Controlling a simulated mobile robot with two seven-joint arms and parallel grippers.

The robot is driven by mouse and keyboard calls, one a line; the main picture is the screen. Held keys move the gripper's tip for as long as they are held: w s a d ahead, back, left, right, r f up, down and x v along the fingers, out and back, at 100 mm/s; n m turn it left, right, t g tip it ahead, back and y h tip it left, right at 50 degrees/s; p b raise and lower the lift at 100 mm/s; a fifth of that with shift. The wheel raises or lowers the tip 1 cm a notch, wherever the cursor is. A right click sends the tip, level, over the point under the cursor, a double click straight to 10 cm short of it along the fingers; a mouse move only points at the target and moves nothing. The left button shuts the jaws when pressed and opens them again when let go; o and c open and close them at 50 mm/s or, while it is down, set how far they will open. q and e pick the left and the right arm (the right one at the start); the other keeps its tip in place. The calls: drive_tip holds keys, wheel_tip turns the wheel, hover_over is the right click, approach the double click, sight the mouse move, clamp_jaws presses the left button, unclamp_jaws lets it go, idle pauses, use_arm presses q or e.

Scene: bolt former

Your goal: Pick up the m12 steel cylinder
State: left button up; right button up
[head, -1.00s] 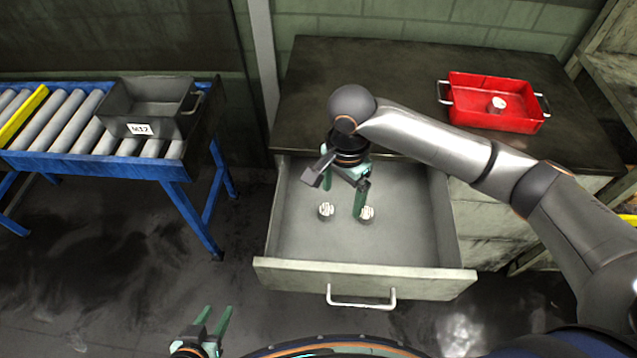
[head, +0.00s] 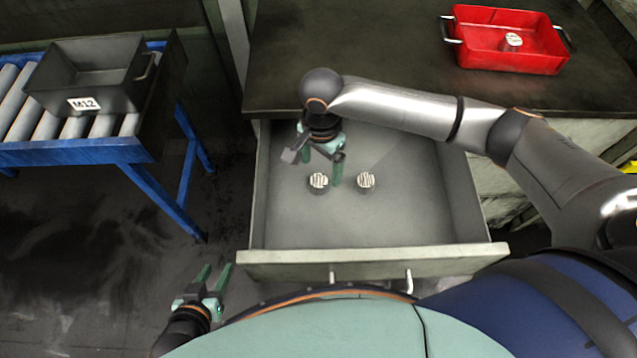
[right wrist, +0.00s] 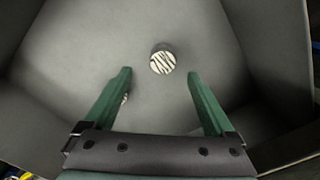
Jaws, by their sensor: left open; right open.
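Two short dark cylinders with pale striped tops stand in the open drawer (head: 400,215), a left one (head: 319,181) and a right one (head: 366,181); I cannot tell their sizes. In the right wrist view, one cylinder (right wrist: 162,62) shows beyond the open fingertips (right wrist: 160,75), roughly centred. The other is mostly hidden behind the left finger. My left gripper (head: 215,277) is open and empty, outside the drawer at the lower left.
A grey bin labelled M12 (head: 132,88) sits on the blue roller conveyor (head: 130,152) at left. A red tray (head: 485,50) holding a similar striped-top piece (head: 513,39) stands on the dark cabinet top (head: 350,60). Drawer walls surround the right gripper.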

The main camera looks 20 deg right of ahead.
sight(318, 181)
drive_tip(key=f, duration=0.2)
drive_tip(key=f+b, duration=0.1)
drive_tip(key=f, duration=0.2)
drive_tip(key=shift+w+a+f, duration=0.1)
drive_tip(key=shift+a+f, duration=0.1)
clamp_jaws()
idle(0.6)
drive_tip(key=shift+r, duration=0.1)
